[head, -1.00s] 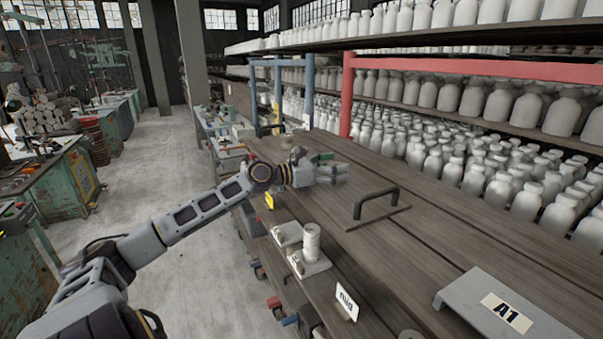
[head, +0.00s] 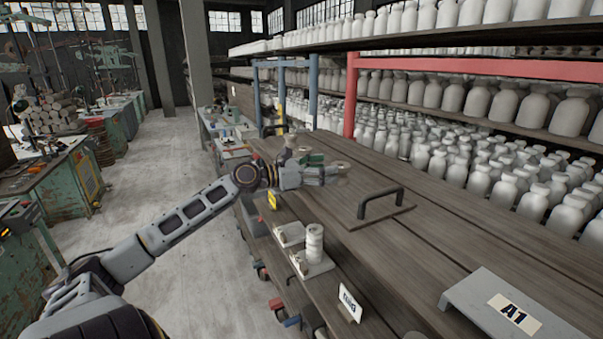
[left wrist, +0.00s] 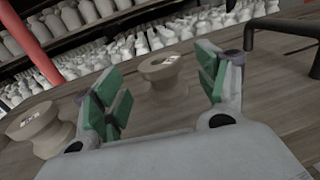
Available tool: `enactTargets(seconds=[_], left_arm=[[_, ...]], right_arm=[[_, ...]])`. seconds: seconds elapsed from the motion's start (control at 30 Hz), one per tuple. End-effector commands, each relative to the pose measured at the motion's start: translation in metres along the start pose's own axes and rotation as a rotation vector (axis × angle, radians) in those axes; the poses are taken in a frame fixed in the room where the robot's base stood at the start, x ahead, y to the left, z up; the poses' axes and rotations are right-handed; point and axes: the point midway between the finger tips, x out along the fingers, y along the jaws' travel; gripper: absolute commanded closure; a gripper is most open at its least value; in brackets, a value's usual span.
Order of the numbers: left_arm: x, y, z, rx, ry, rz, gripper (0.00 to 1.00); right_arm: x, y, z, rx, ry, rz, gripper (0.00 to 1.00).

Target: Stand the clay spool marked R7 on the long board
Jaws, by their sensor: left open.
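My left gripper (head: 335,174) is open and empty, low over the wooden bench top. In the left wrist view a pale clay spool (left wrist: 163,82) stands upright ahead, seen between the two green-padded fingers. They do not appear to touch it. A second pale spool (left wrist: 36,130) stands outside the fingers at the left. Both have small tags on top, too small to read, so I cannot tell which is R7. In the head view the gripper partly hides this area. I cannot single out the long board with certainty. My right gripper is not in view.
A black handle (head: 381,204) rises from the bench (head: 420,240) right of the gripper. Nearer are a pale ribbed stack (head: 314,243) on a light plate, a small lettered card (head: 349,301) and a grey A1 stand (head: 510,310). Shelves of bottles (head: 480,180) line the back.

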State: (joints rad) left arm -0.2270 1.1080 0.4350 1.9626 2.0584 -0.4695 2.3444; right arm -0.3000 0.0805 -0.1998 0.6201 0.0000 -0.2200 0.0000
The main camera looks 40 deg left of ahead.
Motion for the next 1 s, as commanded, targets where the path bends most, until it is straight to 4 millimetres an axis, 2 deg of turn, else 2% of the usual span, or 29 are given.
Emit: enactTargets(seconds=[0.7, 1.0], left_arm=[[-0.055, 0.000, -0.001, 0.000, 0.000, 0.002, 0.27], [-0.067, 0.000, 0.000, 0.001, 0.001, 0.001, 0.27]], right_arm=[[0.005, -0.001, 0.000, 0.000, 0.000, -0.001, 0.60], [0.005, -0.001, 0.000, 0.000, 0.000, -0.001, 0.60]])
